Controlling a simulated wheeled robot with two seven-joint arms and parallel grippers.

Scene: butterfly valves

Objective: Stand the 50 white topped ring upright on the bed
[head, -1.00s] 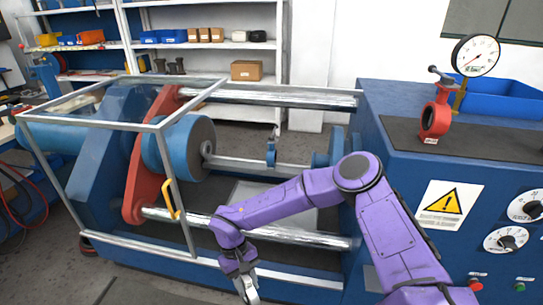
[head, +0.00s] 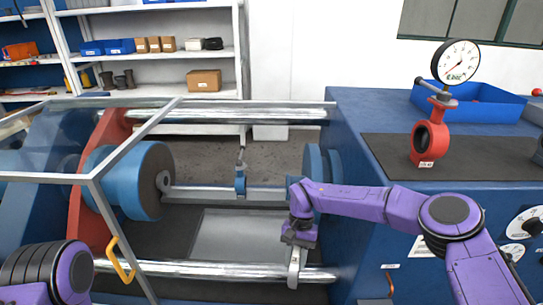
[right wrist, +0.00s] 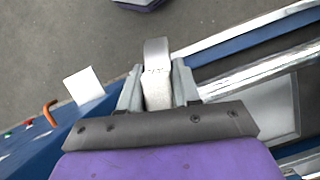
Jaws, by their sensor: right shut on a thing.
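My right gripper (head: 294,264) points down in the head view, in front of the machine's front rail. In the right wrist view, my right gripper (right wrist: 157,88) is shut on a pale whitish-grey ring (right wrist: 157,60), seen edge-on between the grey fingers. Small dark marks show on its edge, too small to read. In the head view the ring is hard to tell from the fingers. The machine's bed, with a grey plate (head: 235,238), lies between the rails left of the gripper. My left arm shows at the lower left; its gripper is out of view.
A small blue part (head: 240,180) stands on the central shaft (head: 205,193). A guard frame with a yellow handle (head: 124,262) is at left.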

